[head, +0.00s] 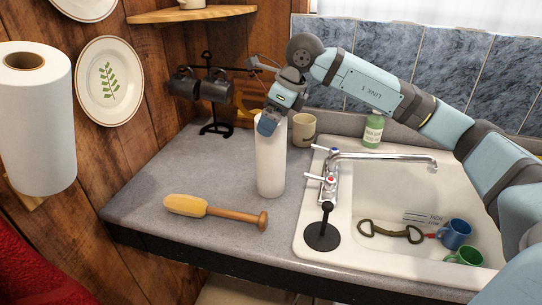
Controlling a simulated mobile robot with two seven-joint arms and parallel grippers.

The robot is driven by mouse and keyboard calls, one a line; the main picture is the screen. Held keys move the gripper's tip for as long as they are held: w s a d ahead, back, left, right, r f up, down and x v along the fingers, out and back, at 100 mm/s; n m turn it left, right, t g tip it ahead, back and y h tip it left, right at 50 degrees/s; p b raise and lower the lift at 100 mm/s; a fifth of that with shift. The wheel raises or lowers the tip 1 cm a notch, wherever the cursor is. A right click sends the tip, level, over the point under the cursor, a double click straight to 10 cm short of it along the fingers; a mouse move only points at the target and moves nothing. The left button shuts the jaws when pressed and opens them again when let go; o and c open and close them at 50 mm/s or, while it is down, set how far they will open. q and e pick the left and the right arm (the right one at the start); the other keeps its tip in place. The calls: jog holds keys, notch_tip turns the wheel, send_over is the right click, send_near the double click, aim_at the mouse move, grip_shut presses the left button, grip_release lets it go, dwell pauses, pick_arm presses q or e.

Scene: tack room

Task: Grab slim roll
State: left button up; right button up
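The slim roll (270,165) is a tall, narrow white cylinder standing upright on the grey counter, left of the sink. My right gripper (269,122) is at its top end, with a blue finger in front of the roll's upper part. The far finger is mostly hidden, so I cannot tell whether the gripper is closed on the roll. The roll's base appears to rest on the counter. My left gripper is not in view.
A thicker paper roll (35,125) is mounted at the left wall. A yellow-headed wooden tool (215,210) lies in front of the slim roll. A beige mug (304,131), a black mug rack (215,128) and the faucet (332,175) stand nearby.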

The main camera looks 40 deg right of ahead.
aim_at(271, 157)
jog(key=x, duration=0.3)
jog(key=shift+w, duration=0.2)
jog(key=c, duration=1.1)
